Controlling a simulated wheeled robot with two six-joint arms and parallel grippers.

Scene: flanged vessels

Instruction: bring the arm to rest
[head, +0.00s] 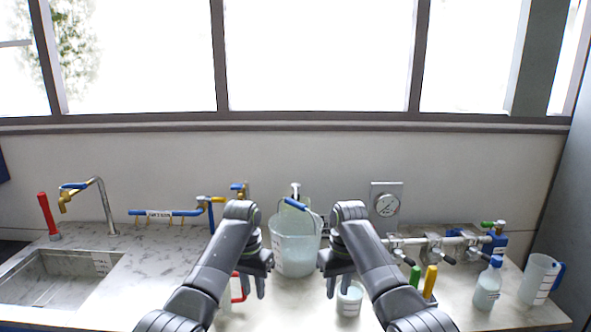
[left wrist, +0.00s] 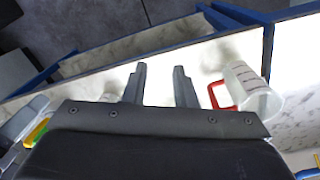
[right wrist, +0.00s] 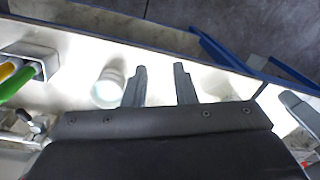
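My left gripper (head: 254,285) hangs over the counter, left of the large bucket, with its fingers pointing down. In the left wrist view its fingers (left wrist: 160,85) are apart with nothing between them. My right gripper (head: 338,285) hangs to the right of the bucket. In the right wrist view its fingers (right wrist: 160,85) are also apart and empty. A clear jug with a red handle (left wrist: 248,88) stands beside the left gripper, apart from the fingers. A small white beaker (right wrist: 109,87) stands beside the right gripper; it also shows in the head view (head: 349,300).
A translucent bucket (head: 295,245) stands between my arms. A sink (head: 60,277) is at the left. A pipe manifold (head: 440,242), a blue-capped bottle (head: 488,285) and a blue-handled jug (head: 537,280) are at the right. A holder with green and yellow handles (right wrist: 30,62) is near the right gripper.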

